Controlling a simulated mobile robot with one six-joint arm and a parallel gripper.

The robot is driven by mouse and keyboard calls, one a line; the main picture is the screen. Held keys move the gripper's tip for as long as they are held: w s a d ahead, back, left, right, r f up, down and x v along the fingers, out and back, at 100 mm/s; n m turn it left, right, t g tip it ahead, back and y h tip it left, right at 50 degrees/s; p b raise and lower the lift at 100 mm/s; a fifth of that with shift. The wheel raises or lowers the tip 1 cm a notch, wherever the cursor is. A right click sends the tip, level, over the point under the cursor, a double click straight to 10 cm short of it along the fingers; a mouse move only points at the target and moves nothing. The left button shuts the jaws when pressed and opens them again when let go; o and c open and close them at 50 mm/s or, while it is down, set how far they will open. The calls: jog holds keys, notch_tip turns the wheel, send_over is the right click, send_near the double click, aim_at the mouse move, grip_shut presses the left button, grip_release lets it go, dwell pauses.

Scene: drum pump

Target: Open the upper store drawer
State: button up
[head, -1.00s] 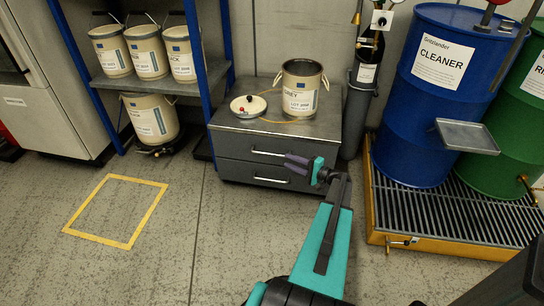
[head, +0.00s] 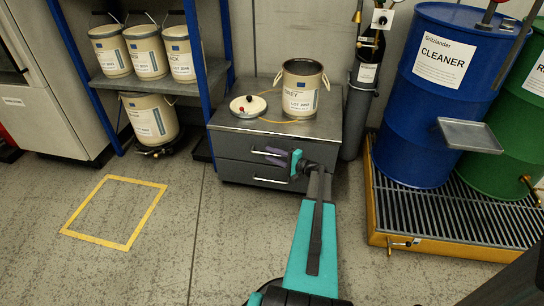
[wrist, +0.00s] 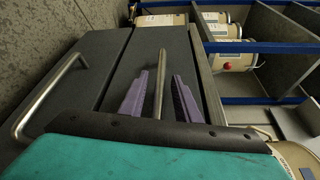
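The grey drawer unit (head: 225,143) stands against the back wall with two drawers, both looking shut. The upper drawer has a bar handle (head: 259,152), partly covered by my gripper (head: 272,156). The lower drawer has its own bar handle (head: 270,181). In the wrist view, the two purple fingers of my gripper (wrist: 156,98) are open. The upper handle (wrist: 160,75) runs between them with a gap on each side, so neither finger appears to touch it. The lower handle (wrist: 45,100) is off to the left in that view.
A gas cylinder (head: 358,110) and a yellow-edged drum pallet (head: 440,248) stand to the right. Floor in front is clear.

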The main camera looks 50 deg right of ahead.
grip_shut()
jog(key=shift+s+a, duration=0.1)
jog(key=shift+a, duration=0.05)
